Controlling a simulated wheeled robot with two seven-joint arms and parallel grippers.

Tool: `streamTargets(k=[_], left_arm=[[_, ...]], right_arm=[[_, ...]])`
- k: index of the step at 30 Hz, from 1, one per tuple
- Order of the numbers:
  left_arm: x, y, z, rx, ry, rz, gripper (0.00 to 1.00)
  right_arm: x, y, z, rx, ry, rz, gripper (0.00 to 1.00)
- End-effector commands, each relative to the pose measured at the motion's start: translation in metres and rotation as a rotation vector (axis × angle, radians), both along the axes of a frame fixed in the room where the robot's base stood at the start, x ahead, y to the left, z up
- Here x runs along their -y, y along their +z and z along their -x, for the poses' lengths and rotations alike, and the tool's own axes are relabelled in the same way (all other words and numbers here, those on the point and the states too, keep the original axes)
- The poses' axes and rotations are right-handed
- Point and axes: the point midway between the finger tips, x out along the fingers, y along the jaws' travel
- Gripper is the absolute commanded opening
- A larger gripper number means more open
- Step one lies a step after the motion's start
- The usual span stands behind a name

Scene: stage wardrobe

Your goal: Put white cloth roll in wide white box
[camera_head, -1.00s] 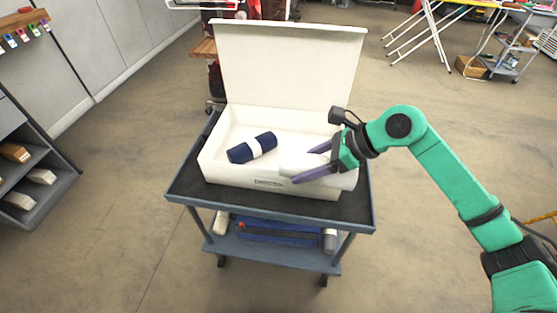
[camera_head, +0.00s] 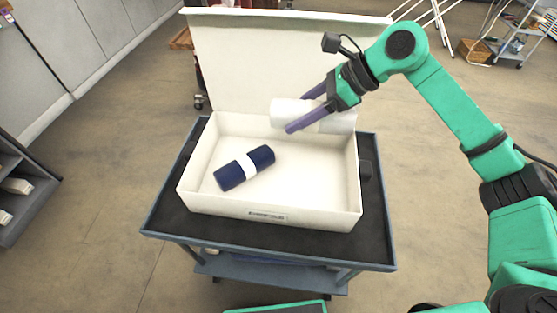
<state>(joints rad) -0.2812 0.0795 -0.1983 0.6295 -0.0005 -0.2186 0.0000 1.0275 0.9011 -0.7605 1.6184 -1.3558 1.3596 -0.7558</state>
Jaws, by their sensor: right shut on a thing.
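The wide white box (camera_head: 270,207) stands open on the cart, its lid raised at the back. A dark blue roll with a white band (camera_head: 244,168) lies inside it, left of the middle. My right gripper (camera_head: 302,113) is shut on the white cloth roll (camera_head: 288,111). It holds the roll roughly level above the back right part of the box, in front of the lid. The purple fingers cover part of the roll. My left gripper is not in view.
The box rests on the cart's dark top (camera_head: 170,212), with a narrow bare margin around it. Grey shelves (camera_head: 22,190) stand at the left edge. A wheeled rack (camera_head: 505,40) stands far back right. The floor beside the cart is clear.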

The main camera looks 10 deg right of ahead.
Motion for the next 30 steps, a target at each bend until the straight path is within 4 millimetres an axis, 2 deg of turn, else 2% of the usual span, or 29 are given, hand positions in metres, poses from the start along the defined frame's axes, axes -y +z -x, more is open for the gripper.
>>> streamTargets(k=[7, 12, 19, 24, 30], left_arm=[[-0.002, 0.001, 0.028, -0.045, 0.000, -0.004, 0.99], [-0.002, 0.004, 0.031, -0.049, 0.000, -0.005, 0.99], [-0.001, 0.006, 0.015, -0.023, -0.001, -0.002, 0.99], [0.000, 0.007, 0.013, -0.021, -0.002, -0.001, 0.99], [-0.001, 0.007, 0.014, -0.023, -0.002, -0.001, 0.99]], right_arm=[[0.000, -0.078, 0.002, -0.009, -0.001, 0.002, 0.10], [0.000, -0.124, 0.002, -0.006, -0.001, -0.001, 0.10], [0.000, -0.154, 0.002, -0.003, 0.000, 0.000, 0.10], [0.000, -0.187, 0.003, -0.004, -0.001, 0.000, 0.10], [0.000, -0.191, 0.002, 0.001, 0.001, 0.000, 0.10]])
